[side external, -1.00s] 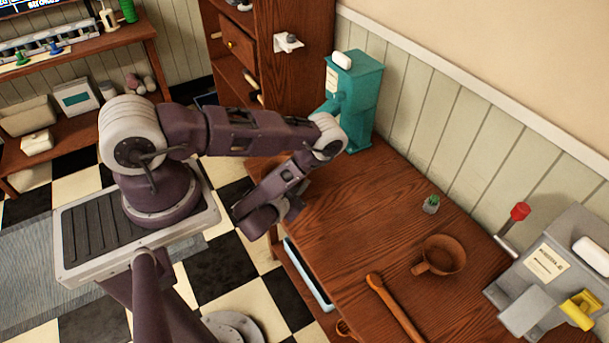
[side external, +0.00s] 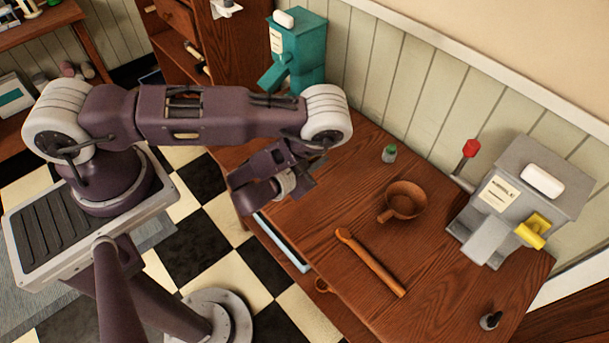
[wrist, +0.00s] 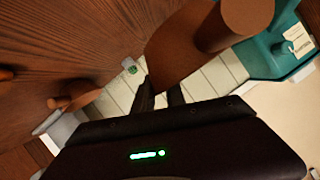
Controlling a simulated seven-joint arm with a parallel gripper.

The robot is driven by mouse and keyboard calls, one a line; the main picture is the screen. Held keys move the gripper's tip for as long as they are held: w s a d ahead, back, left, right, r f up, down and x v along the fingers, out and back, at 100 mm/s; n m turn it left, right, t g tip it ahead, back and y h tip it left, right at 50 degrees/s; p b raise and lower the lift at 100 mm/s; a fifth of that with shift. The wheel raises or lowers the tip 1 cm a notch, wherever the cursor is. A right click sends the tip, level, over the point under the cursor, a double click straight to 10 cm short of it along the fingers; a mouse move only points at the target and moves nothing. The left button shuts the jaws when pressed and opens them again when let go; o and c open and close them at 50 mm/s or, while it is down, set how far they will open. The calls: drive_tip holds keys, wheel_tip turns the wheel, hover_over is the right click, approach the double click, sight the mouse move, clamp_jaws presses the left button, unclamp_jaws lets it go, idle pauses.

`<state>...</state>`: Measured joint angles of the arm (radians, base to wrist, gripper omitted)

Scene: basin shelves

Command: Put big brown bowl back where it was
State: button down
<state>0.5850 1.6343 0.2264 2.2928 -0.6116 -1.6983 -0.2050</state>
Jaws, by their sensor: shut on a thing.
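My gripper (wrist: 160,92) is shut on a brown rounded thing that fills the upper middle of the wrist view. It looks like the big brown bowl (wrist: 180,50), with a stubby cylindrical part, perhaps its handle, sticking out. In the side view my gripper (side external: 312,178) is over the left part of the wooden table (side external: 345,292). The held bowl cannot be made out there, as my arm hides that spot. Another brown bowl with a handle (side external: 405,198) stands on the table to the right of my gripper. It also shows at the left of the wrist view (wrist: 85,94).
A long wooden spoon (side external: 370,262) lies near the front edge. A small green-topped shaker (side external: 389,153) stands near the wall. A teal dispenser (side external: 300,55) is at the back left, a grey machine with a red-knobbed lever (side external: 520,195) at the right.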

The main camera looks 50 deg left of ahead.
wheel_tip(320, 180, down, 9)
drive_tip(key=shift+r, duration=0.1)
idle(0.3)
drive_tip(key=c, duration=1.4)
unclamp_jaws()
drive_tip(key=shift+o, duration=0.2)
